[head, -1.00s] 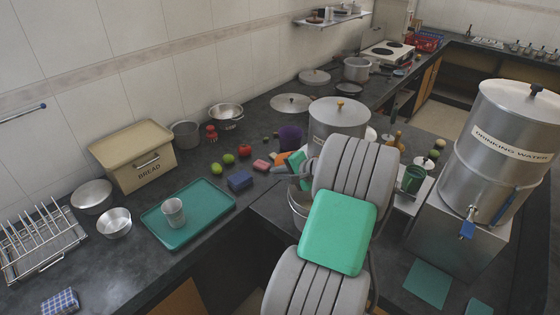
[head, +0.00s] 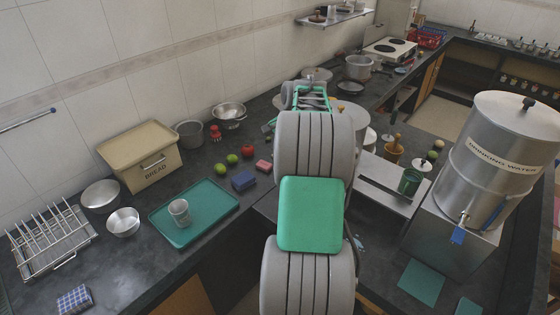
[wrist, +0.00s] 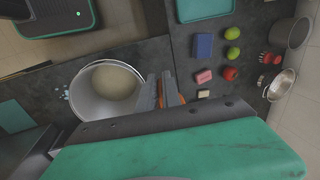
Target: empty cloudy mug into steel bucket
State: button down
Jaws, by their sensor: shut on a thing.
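The steel bucket (wrist: 84,104) stands on the dark counter in the wrist view, with pale cloudy content low inside it. My gripper (wrist: 167,92) is beside the bucket's right rim in that view, its fingers close together with orange on them. The gripper is shut, but the mug in it is hidden and I cannot tell its tilt or what it contains. In the head view my arm hides the gripper's fingers, the bucket and the mug.
Pale drops (wrist: 66,95) lie beside the bucket. A large water dispenser (head: 505,150) stands at the right.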

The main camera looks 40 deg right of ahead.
jog(key=shift+w+v, duration=0.2)
jog(key=shift+v, duration=0.55)
jog(key=shift+w+v, duration=0.15)
jog(key=shift+v, duration=0.55)
jog(key=shift+a+n+y, duration=0.1)
jog(key=shift+n+y, duration=0.2)
jog(key=shift+n, duration=0.8)
jog(key=s+a+f+n+g+y, duration=0.1)
jog(key=s+a+f+n, duration=0.25)
jog(key=a, duration=0.25)
jog(key=s+a+f+n, duration=0.2)
jog(key=a+f+n, duration=0.15)
jog(key=a, duration=0.25)
jog(key=a+r+n+g+b, duration=0.1)
jog(key=a+n+b, duration=0.1)
jog(key=a, duration=1)
jog(key=a+r+n+y+b, duration=0.1)
jog(key=a+n, duration=0.4)
jog(key=a, duration=0.8)
jog(key=shift+w+r+n+g+b, duration=0.3)
jog(key=shift+w+r+g+b, duration=0.15)
jog(key=shift+r+b, duration=0.2)
